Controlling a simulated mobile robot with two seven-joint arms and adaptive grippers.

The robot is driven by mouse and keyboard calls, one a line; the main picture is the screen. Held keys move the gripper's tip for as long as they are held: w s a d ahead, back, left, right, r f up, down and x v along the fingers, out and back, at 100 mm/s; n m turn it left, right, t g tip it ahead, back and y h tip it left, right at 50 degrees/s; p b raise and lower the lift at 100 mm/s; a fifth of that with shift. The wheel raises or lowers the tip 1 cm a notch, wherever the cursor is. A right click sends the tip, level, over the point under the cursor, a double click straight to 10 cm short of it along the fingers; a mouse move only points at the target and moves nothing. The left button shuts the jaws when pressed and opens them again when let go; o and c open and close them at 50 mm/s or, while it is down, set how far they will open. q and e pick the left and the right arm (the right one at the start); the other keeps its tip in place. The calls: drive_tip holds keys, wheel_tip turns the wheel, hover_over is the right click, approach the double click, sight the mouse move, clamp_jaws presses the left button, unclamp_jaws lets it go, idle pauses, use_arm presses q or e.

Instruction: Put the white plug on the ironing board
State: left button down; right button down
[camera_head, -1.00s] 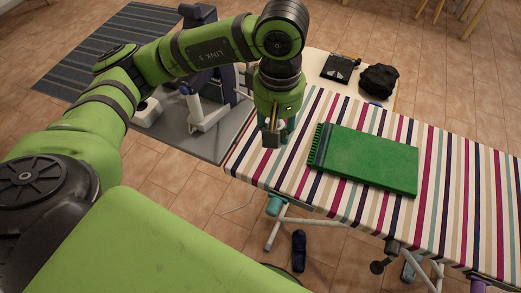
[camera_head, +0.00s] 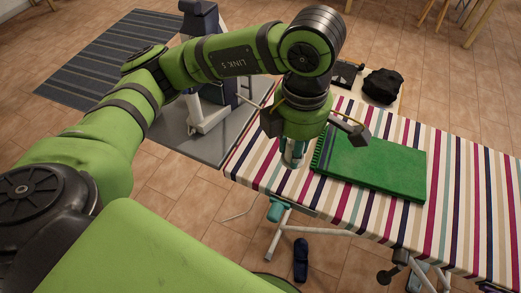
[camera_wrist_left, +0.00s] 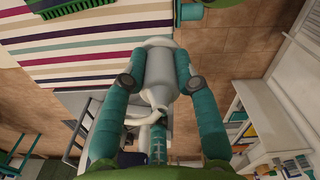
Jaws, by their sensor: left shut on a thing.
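The white plug (camera_wrist_left: 158,68), pale grey-white with a loop of cord behind it, sits between the two teal fingers of my left gripper (camera_wrist_left: 159,84) in the left wrist view. The fingers are shut on it from both sides. In the head view my left gripper (camera_head: 294,152) points down over the left end of the striped ironing board (camera_head: 350,207), beside the green book. There the plug is mostly hidden by the gripper, and I cannot tell whether it touches the board. My right gripper is out of view.
A green ring-bound book (camera_head: 375,168) lies on the board just right of the gripper. A black bundle (camera_head: 382,85) lies on a pale surface behind. Striped board is bare at front and right. A dark blue object (camera_head: 301,260) is on the tiled floor below.

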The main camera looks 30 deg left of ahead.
use_arm(q)
drive_tip(key=w+a+f, duration=0.2)
drive_tip(key=a, duration=0.1)
drive_tip(key=w+a+f, duration=0.1)
drive_tip(key=a+f, duration=0.1)
drive_tip(key=a, duration=0.1)
drive_tip(key=w+a+f, duration=0.2)
drive_tip(key=a, duration=0.2)
drive_tip(key=shift+w+f+p, duration=0.3)
drive_tip(key=shift+f+p, duration=0.05)
drive_tip(key=shift+f, duration=0.05)
wheel_tip(320, 180, down, 4)
drive_tip(key=shift+a+r+p, duration=0.1)
drive_tip(key=shift+p, duration=0.65)
drive_tip(key=shift+f, duration=0.25)
drive_tip(key=shift+f+b, duration=0.1)
drive_tip(key=shift+b, duration=0.25)
drive_tip(key=c, duration=0.9)
unclamp_jaws()
drive_tip(key=shift+c, duration=0.2)
